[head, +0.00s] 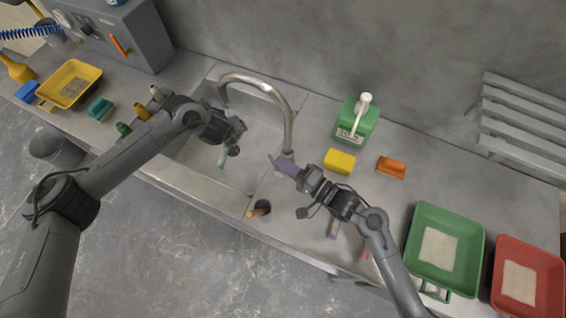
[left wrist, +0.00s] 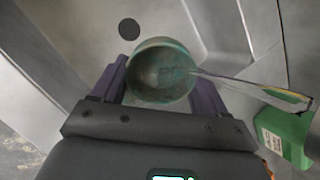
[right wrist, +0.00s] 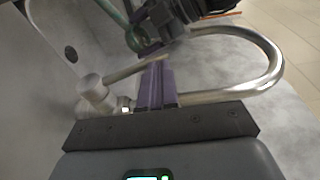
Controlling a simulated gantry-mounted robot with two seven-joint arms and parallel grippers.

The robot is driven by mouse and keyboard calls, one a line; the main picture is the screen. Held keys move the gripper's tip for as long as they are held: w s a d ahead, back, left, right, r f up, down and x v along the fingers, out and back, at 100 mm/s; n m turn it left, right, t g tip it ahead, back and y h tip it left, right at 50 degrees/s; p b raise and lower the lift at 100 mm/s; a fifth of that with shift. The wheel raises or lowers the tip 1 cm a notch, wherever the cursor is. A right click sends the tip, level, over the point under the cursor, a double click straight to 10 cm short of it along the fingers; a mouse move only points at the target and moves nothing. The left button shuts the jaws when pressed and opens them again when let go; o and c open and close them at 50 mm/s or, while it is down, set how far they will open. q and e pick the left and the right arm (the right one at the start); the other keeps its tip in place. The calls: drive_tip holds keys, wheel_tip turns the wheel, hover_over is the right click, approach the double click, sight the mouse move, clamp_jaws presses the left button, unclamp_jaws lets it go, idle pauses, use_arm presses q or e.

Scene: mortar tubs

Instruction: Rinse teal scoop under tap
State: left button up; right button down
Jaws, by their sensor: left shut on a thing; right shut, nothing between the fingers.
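My left gripper (head: 232,148) is over the sink, shut on the teal scoop (head: 222,158). In the left wrist view the scoop's round, stained bowl (left wrist: 163,72) sits between the purple fingers. A thin shiny streak runs from the bowl to the right; I cannot tell if it is water or metal. The curved metal tap (head: 258,83) arches over the sink beside the left gripper. My right gripper (head: 276,160) is shut and empty by the tap's foot. In the right wrist view its fingertips are close to the tap's lever (right wrist: 135,70); contact is unclear.
The sink (head: 190,160) has a dark drain (left wrist: 129,29). A green soap bottle (head: 357,120), yellow sponge (head: 340,161) and orange block (head: 391,167) stand right of the tap. Green (head: 414,235) and red (head: 497,270) tubs are far right; a yellow tub (head: 97,72) is far left.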

drive_tip(key=c, duration=1.7)
unclamp_jaws()
drive_tip(key=r+v, duration=0.1)
drive_tip(key=v, duration=0.3)
drive_tip(key=r+v, duration=0.1)
drive_tip(key=v, duration=0.3)
drive_tip(key=r+v, duration=0.1)
drive_tip(key=v, duration=0.3)
drive_tip(key=shift+d, duration=0.1)
drive_tip(key=shift+o, duration=1)
drive_tip(key=shift+s+d, duration=0.15)
drive_tip(key=shift+d, duration=0.05)
drive_tip(key=o, duration=0.3)
drive_tip(key=shift+s+r, duration=0.1)
drive_tip(key=shift+r, duration=0.05)
drive_tip(key=shift+o, duration=0.2)
drive_tip(key=n+t+h, duration=0.5)
drive_tip(key=n, duration=1.1)
approach(271, 158)
drive_tip(key=w, duration=0.1)
drive_tip(key=x, duration=1.1)
drive_tip(key=shift+a, duration=0.4)
clamp_jaws()
